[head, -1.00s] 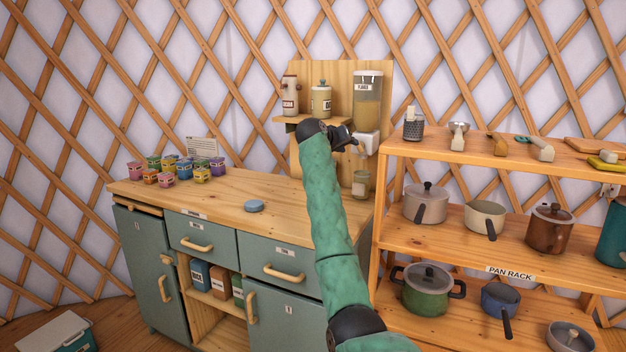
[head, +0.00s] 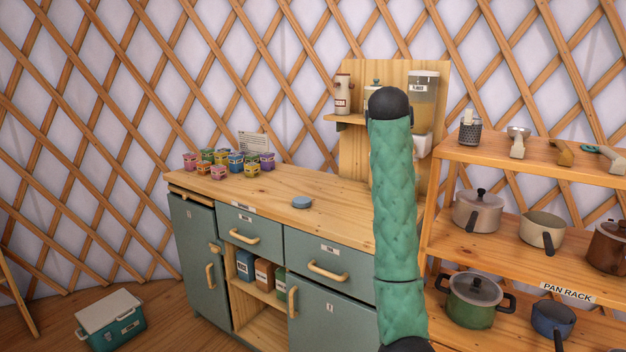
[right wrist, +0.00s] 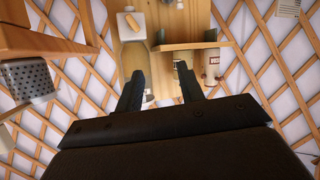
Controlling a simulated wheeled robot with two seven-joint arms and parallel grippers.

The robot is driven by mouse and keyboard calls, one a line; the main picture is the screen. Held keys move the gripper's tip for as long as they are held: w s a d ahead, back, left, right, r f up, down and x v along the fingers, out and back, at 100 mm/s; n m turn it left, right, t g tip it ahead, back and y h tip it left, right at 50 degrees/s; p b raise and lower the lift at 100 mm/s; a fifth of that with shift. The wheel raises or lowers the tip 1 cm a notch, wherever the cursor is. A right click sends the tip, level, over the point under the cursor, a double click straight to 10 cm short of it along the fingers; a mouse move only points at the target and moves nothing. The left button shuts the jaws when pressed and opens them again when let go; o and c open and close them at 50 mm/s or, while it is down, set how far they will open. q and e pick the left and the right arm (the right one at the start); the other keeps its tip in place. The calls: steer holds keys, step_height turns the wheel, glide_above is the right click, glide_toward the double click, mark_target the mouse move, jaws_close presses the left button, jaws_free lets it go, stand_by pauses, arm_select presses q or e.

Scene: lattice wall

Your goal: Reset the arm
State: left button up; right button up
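My right arm (head: 396,210), in a green quilted sleeve, rises in the head view in front of the counter's right end. Its black wrist end hides the right gripper there. In the right wrist view my right gripper (right wrist: 159,70) is open, with nothing between its two dark fingers. Beyond them stand the flour dispenser (right wrist: 133,50) and a shelf with jars, seen upside down. The dispenser (head: 423,88) also shows in the head view, partly behind my arm. The space below its spout is hidden by the arm. My left gripper is not in view.
The pan rack (head: 480,240) stands close to the right of my arm, with pots and utensils. A cooler box (head: 110,318) sits on the floor at left.

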steer(key=s+a+f+n+g+y+p, duration=0.2)
steer(key=s+a+f+y+p, duration=0.1)
steer(key=s+f, duration=1.25)
steer(key=s+a+f+n+g+y+p, duration=0.1)
steer(key=s+a+f+n+y+p, duration=0.15)
steer(key=s+f, duration=1.25)
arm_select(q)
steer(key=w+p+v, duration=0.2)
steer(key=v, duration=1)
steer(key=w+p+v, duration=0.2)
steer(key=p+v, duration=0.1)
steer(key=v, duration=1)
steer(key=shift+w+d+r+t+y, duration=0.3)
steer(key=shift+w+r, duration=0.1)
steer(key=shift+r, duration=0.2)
arm_select(e)
steer(key=s+f+g, duration=0.4)
steer(key=s+f, duration=0.8)
steer(key=s, duration=0.4)
steer(key=s+f+g, duration=0.4)
steer(key=s+f, duration=0.8)
steer(key=s, duration=0.5)
steer(key=shift+a+f, duration=0.35)
steer(key=shift+a, duration=0.1)
